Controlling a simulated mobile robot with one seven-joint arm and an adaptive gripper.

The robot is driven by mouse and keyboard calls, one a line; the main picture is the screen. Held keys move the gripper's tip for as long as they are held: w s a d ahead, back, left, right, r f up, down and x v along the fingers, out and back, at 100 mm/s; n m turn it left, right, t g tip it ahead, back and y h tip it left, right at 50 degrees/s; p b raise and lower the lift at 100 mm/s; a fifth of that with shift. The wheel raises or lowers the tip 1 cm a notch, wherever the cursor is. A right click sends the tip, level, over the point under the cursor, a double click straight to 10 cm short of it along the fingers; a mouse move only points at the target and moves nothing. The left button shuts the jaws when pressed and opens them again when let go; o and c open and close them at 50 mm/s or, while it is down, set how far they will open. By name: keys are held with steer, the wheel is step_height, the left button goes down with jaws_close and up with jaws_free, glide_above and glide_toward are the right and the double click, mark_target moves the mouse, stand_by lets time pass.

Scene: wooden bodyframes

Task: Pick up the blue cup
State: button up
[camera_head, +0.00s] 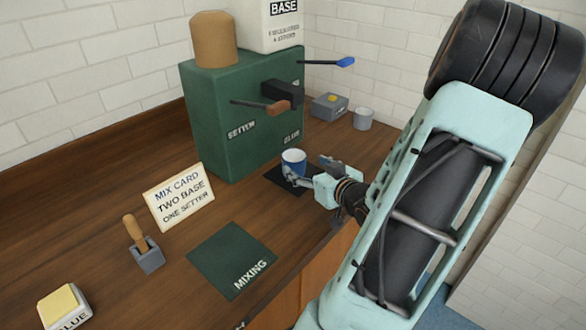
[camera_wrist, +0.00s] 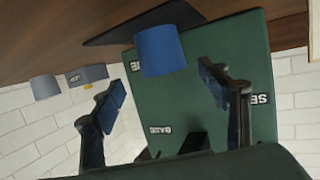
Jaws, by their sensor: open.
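The blue cup (camera_head: 293,161) stands on a dark mat (camera_head: 283,181) in front of the green dispenser box. It is white inside. My gripper (camera_head: 306,173) is right beside the cup in the head view, and one finger overlaps the cup's lower edge there. In the wrist view the picture is upside down. The blue cup (camera_wrist: 160,50) shows ahead, between and beyond the two open fingers of my gripper (camera_wrist: 163,92). I see no finger closed on the cup.
The green dispenser (camera_head: 245,115) stands behind the cup, with a blue-tipped lever (camera_head: 340,62) above. A grey box (camera_head: 329,106) and pale cup (camera_head: 363,118) stand behind right.

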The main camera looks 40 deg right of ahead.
mark_target(289, 156)
steer(key=x, duration=0.7)
steer(key=shift+w+a+f+b, duration=0.15)
steer(key=shift+w+b, duration=0.15)
steer(key=shift+w, duration=0.15)
steer(key=shift+c, duration=0.2)
steer(key=c, duration=1.5)
